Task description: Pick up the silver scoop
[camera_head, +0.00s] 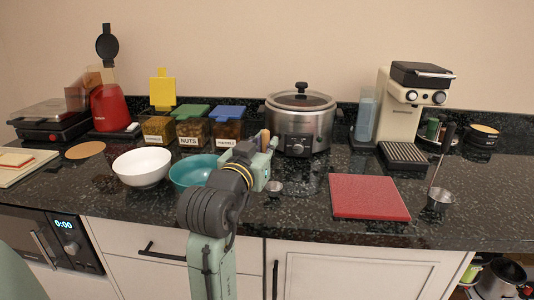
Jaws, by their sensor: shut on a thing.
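The silver scoop (274,188) shows as a small metal cup just below and beside the end of my arm, over the dark counter left of the red board. My gripper (268,163) is at the scoop and shut on it. The arm hides most of the grip, and the fingertips are hard to make out. I cannot tell whether the scoop touches the counter.
A teal bowl (190,172) and a white bowl (142,167) stand left of my gripper. A slow cooker (300,120) is behind it. A red board (368,196) and a long-handled metal cup (440,200) are on the right.

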